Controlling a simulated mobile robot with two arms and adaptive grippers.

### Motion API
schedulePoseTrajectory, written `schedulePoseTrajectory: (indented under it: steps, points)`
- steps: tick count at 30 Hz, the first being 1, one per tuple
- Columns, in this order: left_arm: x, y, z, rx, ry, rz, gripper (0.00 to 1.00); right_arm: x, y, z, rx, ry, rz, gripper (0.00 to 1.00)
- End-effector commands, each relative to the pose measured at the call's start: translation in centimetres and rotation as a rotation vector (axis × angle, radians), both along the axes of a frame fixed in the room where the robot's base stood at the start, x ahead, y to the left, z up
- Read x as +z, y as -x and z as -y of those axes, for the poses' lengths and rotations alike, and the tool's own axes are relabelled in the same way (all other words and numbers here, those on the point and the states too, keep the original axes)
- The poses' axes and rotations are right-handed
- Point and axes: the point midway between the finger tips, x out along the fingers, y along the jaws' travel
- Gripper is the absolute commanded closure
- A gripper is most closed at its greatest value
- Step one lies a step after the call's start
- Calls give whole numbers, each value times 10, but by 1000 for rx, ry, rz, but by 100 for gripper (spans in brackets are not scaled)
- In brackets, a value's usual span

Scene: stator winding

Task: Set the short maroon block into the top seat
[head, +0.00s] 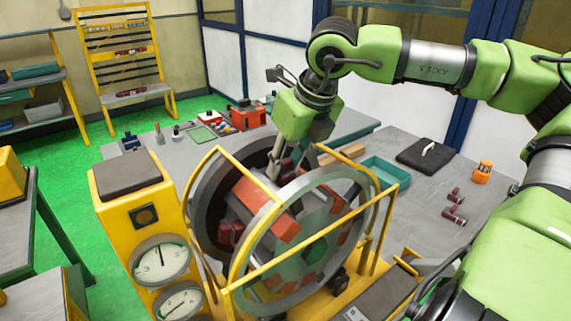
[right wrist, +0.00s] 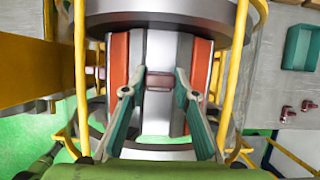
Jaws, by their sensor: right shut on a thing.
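My right gripper (head: 279,170) reaches down from above into the top of the large round stator (head: 205,215). In the right wrist view the gripper (right wrist: 159,84) has a finger on each side of a short maroon block (right wrist: 159,80) and is shut on it. The block also shows as a small dark red piece by the fingertips in the head view (head: 287,167). Behind it are pale vertical faces between two orange-red strips (right wrist: 119,62). I cannot tell whether the block touches the top seat. My left gripper is not in view.
Yellow bars (head: 320,240) surround the stator closely. A yellow gauge cabinet (head: 140,215) stands on its left. Right of it, the grey bench holds several loose maroon pieces (head: 454,214), a teal tray (head: 385,172), a black case (head: 425,155) and an orange item (head: 482,172).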

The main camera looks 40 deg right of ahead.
Motion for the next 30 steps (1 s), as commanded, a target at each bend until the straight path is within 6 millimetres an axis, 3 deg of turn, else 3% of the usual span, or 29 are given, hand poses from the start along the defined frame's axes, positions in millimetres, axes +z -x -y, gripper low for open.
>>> schedulePoseTrajectory:
  steps: [1,3,16,30]
  points:
    - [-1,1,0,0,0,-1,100,-2,1,0,0,0,-3,70]
    - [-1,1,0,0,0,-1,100,-2,1,0,1,-1,-4,53]
    - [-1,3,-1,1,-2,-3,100,4,2,0,0,0,-3,53]
    - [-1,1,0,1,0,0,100,87,37,-1,-1,0,0,53]
